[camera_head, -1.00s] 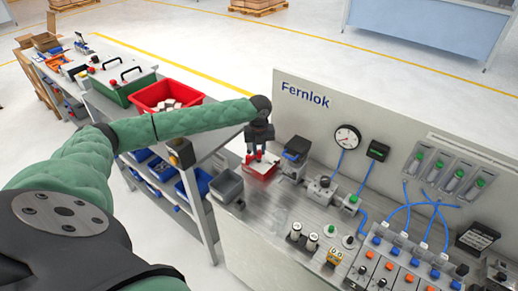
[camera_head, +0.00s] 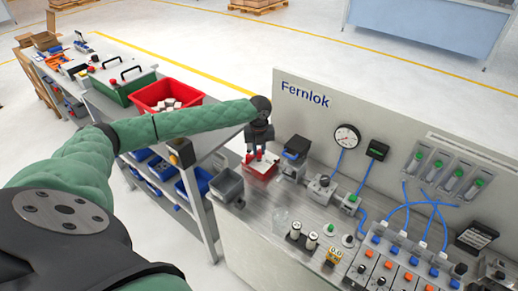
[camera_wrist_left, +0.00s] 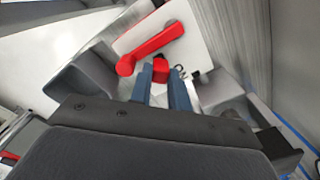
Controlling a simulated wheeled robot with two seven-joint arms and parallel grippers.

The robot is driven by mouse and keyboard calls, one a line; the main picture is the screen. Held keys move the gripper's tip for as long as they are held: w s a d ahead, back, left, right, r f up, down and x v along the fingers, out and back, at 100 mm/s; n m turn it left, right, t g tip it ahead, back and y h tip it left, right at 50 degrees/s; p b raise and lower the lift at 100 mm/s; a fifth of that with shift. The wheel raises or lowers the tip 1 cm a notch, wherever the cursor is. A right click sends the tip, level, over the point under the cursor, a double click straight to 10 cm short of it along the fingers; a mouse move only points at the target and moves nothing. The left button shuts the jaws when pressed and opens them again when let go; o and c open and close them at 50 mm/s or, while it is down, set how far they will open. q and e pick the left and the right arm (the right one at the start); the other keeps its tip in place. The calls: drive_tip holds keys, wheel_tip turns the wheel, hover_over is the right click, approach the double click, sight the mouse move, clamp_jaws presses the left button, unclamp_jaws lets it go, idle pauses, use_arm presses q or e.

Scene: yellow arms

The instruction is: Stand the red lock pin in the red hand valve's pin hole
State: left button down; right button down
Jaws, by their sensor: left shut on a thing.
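My left gripper (camera_head: 257,153) is over the white-topped red hand valve (camera_head: 265,169) at the left end of the bench. In the left wrist view, its two fingers (camera_wrist_left: 160,80) are shut on the red lock pin (camera_wrist_left: 160,69); only the pin's red top shows between the fingertips. The valve's red handle (camera_wrist_left: 150,49) lies slantwise across the white plate, just beyond the pin. Dark lettering shows on the plate right beside the fingers. The pin's lower end and the pin hole are hidden, so I cannot tell whether the pin is in the hole. My right gripper is not in view.
A grey block with a dark blue top (camera_head: 296,148) stands close right of the valve. A grey bin (camera_head: 226,186) sits to the left, and a red bin (camera_head: 168,95) farther back. The Fernlok panel (camera_head: 310,110) rises behind. Fittings and blue hoses crowd the right.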

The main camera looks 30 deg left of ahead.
use_arm(q)
drive_tip(key=shift+f, duration=0.85)
drive_tip(key=c, duration=1.3)
unclamp_jaws()
drive_tip(key=shift+o, duration=0.2)
drive_tip(key=shift+r, duration=0.2)
drive_tip(key=shift+r+p, duration=0.35)
drive_tip(key=shift+p, duration=0.05)
wheel_tip(320, 180, up, 5)
drive_tip(key=p, duration=0.3)
drive_tip(key=shift+s+r+p, duration=0.1)
drive_tip(key=shift+p, duration=0.3)
drive_tip(key=shift+r, duration=1.4)
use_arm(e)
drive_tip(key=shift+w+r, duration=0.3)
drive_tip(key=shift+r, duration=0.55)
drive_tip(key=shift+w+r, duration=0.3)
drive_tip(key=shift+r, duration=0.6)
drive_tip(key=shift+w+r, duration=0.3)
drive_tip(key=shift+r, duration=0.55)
